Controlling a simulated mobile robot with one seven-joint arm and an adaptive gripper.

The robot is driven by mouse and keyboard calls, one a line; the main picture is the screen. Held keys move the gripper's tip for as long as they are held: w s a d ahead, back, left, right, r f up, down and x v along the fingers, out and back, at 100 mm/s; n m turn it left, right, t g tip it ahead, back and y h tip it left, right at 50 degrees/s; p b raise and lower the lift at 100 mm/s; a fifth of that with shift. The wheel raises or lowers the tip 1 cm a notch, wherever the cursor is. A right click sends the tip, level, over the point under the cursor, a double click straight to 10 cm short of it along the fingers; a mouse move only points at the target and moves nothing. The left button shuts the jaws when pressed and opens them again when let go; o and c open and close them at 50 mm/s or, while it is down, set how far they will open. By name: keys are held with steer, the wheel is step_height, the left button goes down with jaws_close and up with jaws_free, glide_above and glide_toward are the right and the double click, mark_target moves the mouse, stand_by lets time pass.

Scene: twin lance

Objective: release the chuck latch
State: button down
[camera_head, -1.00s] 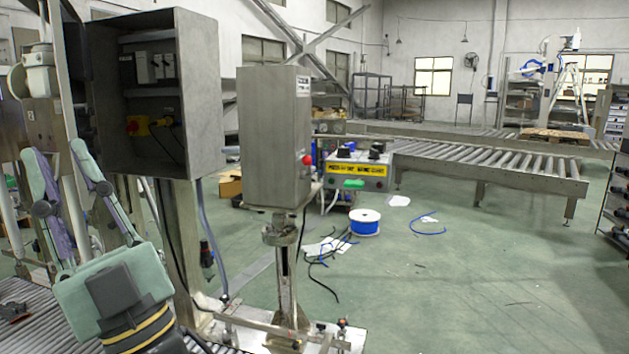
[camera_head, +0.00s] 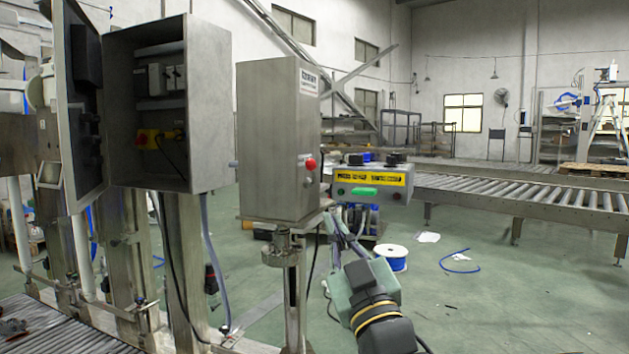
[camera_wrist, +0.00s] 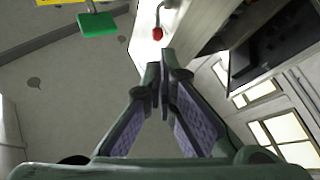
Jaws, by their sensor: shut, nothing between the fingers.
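I cannot tell for sure which part is the chuck latch. A steel cabinet (camera_head: 275,145) on a post has a red button (camera_head: 311,163) on its right side. Right of it, a grey control box (camera_head: 370,182) with black knobs and a yellow label has a green piece (camera_head: 363,192) on its front. My gripper (camera_head: 338,220) is shut and empty, its fingers pointing up below the control box. In the wrist view, the closed fingertips (camera_wrist: 164,84) are below the red button (camera_wrist: 157,33), apart from it; the green piece (camera_wrist: 97,24) is at upper left.
An open grey cabinet (camera_head: 205,110) with switches stands at left. A blue-and-white spool (camera_head: 391,257) and a blue cable (camera_head: 460,262) lie on the floor. A roller conveyor (camera_head: 520,198) runs at the back right. The green floor at right is largely clear.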

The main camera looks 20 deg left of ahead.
mark_target(311, 167)
steer(key=p+x, duration=0.3)
steer(key=x, duration=1)
steer(key=shift+s+r, duration=0.1)
steer(key=shift+w+a+r+p, duration=0.15)
steer(key=shift+w+a+p, duration=0.15)
steer(key=shift+w, duration=0.15)
steer(key=shift+r, duration=0.15)
steer(key=shift+r+p, duration=0.15)
steer(key=shift+p, duration=0.4)
steer(key=shift+m+h, duration=0.3)
steer(key=shift+m, duration=0.1)
steer(key=shift+w+p, duration=0.1)
steer(key=shift+p, duration=0.45)
